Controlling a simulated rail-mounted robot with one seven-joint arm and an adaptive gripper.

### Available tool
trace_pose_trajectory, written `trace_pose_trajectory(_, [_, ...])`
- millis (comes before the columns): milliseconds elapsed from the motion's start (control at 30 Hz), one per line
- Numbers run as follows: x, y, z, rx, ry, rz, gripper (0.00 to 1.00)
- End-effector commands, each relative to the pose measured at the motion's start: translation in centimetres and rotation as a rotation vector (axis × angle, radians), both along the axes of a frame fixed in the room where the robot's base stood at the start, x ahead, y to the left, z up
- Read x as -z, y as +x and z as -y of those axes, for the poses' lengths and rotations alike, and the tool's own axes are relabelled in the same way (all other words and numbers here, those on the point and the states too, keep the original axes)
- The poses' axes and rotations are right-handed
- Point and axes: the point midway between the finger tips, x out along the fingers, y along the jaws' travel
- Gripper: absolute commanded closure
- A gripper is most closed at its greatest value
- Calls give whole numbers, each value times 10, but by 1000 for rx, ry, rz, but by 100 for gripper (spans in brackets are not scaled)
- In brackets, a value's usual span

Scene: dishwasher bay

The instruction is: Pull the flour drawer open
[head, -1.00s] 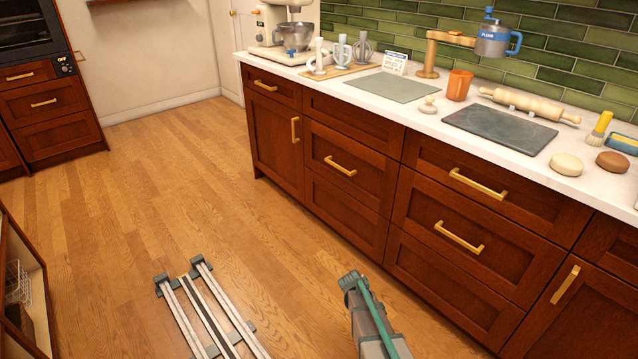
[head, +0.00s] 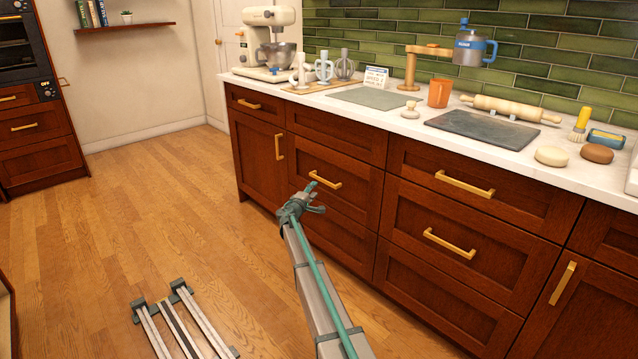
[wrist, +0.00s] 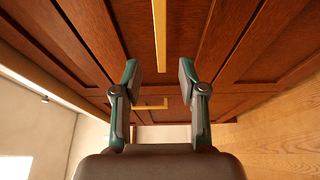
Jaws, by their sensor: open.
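No flour label is readable on any drawer front, so I cannot tell which is the flour drawer. My gripper (head: 308,195) is in front of the left drawer stack, just below and left of a brass bar handle (head: 325,178) on a shut wooden drawer (head: 350,190). In the wrist view my gripper (wrist: 172,78) is open and empty. A brass bar handle (wrist: 159,35) runs above the gap between its fingers, apart from them. A second brass handle (wrist: 150,103), likely on the cabinet door, shows farther off, between the fingers.
The right stack has shut drawers with handles (head: 465,184) and (head: 449,243). A cabinet door handle (head: 279,147) sticks out to the left. The white counter (head: 400,110) overhangs the fronts. Floor rails (head: 178,320) lie left of my arm; the wooden floor (head: 170,200) is clear.

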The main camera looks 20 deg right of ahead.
Motion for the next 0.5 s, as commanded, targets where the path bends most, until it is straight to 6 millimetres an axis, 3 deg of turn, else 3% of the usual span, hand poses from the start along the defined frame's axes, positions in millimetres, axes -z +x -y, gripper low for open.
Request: trace_pose_trajectory(500, [3, 55, 58, 3, 1, 0, 58])
